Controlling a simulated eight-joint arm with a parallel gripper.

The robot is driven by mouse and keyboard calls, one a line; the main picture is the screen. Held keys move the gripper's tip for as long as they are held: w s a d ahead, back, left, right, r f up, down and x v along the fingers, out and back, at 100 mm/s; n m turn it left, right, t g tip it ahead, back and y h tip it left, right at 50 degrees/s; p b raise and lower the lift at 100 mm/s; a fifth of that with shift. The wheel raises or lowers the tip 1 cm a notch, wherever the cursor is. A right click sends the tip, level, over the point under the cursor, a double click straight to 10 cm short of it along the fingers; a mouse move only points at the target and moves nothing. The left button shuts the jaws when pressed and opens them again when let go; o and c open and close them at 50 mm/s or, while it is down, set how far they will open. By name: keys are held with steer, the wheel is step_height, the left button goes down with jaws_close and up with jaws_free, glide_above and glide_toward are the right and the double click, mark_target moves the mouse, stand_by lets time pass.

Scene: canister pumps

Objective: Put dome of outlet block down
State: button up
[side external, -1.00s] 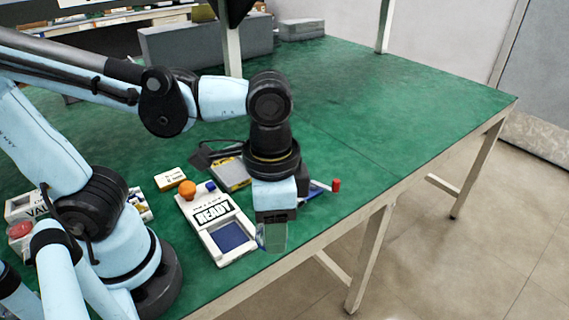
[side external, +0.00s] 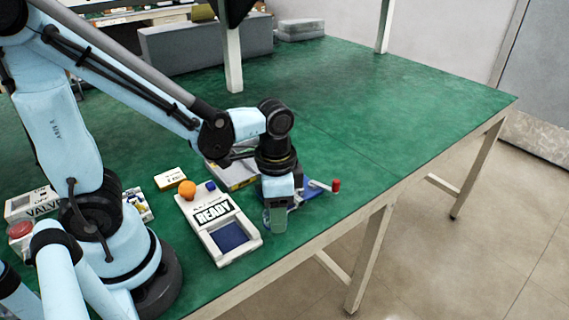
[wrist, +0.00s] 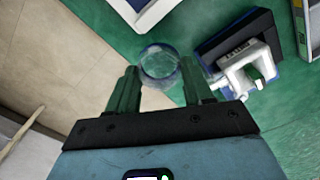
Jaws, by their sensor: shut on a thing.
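The clear, round dome (wrist: 160,64) is between my gripper's two green fingers in the wrist view. My gripper (wrist: 158,72) is shut on it. In the side view my gripper (side external: 274,220) points down beside the right edge of the READY panel, near the table's front edge. The dome cannot be made out clearly there. In the wrist view a dark block with a white bracket (wrist: 243,70) lies just right of the fingers; I cannot tell if it is the outlet block. The dome's height above the table is unclear.
The white READY panel (side external: 211,210) has a blue square recess, an orange knob (side external: 187,188) and a blue knob. A blue part with a red-tipped lever (side external: 335,185) lies right of my gripper. The table's front edge is close. The green table (side external: 400,100) is clear at the back right.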

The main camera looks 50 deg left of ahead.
mark_target(277, 235)
steer(key=shift+f, duration=1.95)
steer(key=shift+f, duration=0.2)
steer(key=o, duration=0.7)
steer(key=shift+r, duration=0.1)
step_height(277, 235, up, 12)
steer(key=shift+r, duration=0.1)
steer(key=shift+w+a+r+n+t, duration=0.2)
steer(key=shift+w+a+n+t, duration=0.1)
steer(key=shift+a+n+t, duration=0.8)
steer(key=shift+w+a+r+n+t, duration=0.15)
steer(key=shift+w+a+n+t, duration=0.2)
steer(key=shift+a+n+t, duration=0.7)
steer(key=shift+w+a+r+n+t, duration=0.25)
steer(key=shift+a+n+t, duration=0.2)
steer(key=shift+n+t, duration=0.7)
steer(key=shift+m+t, duration=0.3)
